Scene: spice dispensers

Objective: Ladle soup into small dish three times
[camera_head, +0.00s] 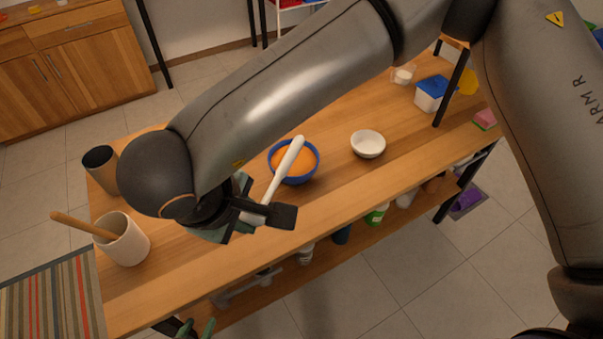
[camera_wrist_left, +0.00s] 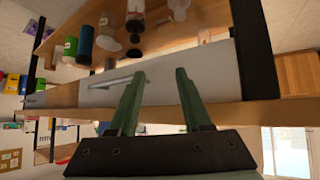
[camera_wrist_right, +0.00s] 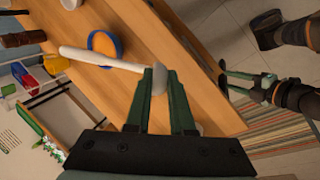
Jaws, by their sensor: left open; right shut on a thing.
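A blue bowl of orange soup (camera_head: 277,165) stands on the wooden table, and its blue rim shows in the right wrist view (camera_wrist_right: 117,43). A small white dish (camera_head: 368,145) stands to its right and looks empty. My right gripper (camera_head: 262,213) is shut on a white ladle (camera_head: 284,166), in front of the soup bowl. The ladle's slim end reaches over the bowl in the picture; a wider grey part (camera_wrist_right: 158,78) is at the fingers. Whether it touches soup is unclear. My left gripper (camera_head: 195,328) is open and empty, low by the table's front edge; its fingers show apart (camera_wrist_left: 157,100).
A white crock (camera_head: 125,243) with a wooden utensil and a dark cup (camera_head: 100,165) stand at the table's left. A blue-lidded container (camera_head: 432,94) stands at the right, near a black post. A lower shelf (camera_head: 322,262) holds several bottles. My right arm covers part of the table.

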